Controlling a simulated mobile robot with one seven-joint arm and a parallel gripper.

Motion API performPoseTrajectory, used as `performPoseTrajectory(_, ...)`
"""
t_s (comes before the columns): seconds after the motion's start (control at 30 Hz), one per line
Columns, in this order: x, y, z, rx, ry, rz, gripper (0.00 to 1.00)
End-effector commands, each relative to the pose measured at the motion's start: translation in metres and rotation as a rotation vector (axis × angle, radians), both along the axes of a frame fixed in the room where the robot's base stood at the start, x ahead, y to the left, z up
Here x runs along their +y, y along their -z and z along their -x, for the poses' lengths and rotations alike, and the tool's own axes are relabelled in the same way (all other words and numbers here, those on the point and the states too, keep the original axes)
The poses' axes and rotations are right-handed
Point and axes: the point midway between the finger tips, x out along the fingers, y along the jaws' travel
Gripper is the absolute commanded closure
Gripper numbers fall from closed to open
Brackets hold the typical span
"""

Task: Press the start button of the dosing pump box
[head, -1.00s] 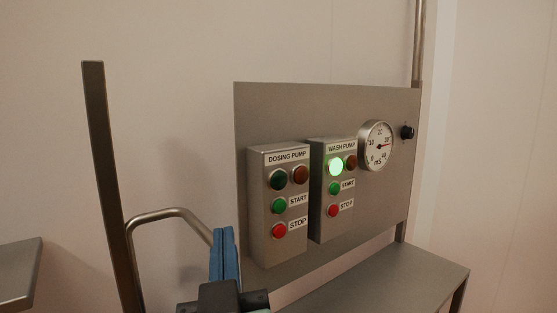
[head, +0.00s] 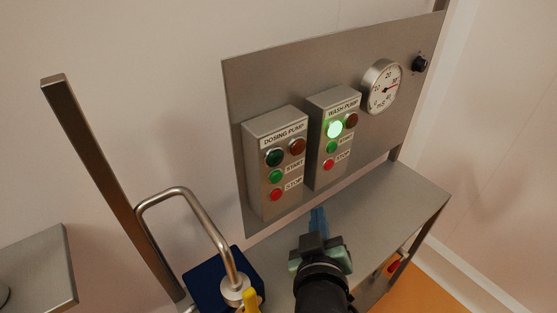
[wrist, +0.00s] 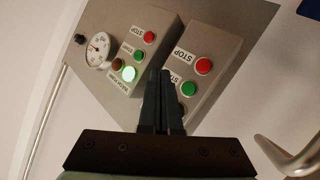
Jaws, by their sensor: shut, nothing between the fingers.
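The dosing pump box (head: 262,185) is on the grey panel, left of the wash pump box. Its green start button (head: 275,176) sits above the red stop button (head: 276,195). Its green lamp (head: 275,157) and red lamp (head: 297,146) look dark. My gripper (head: 317,215) is shut and empty, below and right of the dosing box in the head view. In the wrist view the shut fingers (wrist: 160,76) point toward the panel, left of the green start button (wrist: 188,89), apart from it in the picture. The fingers hide part of the box edges there.
The wash pump box (head: 318,170) has a lit green lamp (head: 335,129). A round gauge (head: 382,88) and black knob (head: 420,64) are to the right. A bent metal pipe (head: 184,192) rises left of my gripper. A grey shelf (head: 395,200) lies below the panel.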

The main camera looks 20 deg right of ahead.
Motion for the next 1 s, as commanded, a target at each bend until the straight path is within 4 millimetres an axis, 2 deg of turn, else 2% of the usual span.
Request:
performPoseTrajectory(0.37, 0.003, 0.001, -0.007, -0.003, -0.002, -0.002, 1.0)
performPoseTrajectory(0.8, 0.023, 0.001, -0.062, -0.004, -0.003, -0.001, 1.0)
performPoseTrajectory(1.0, 0.029, 0.001, -0.078, -0.003, -0.002, -0.002, 1.0)
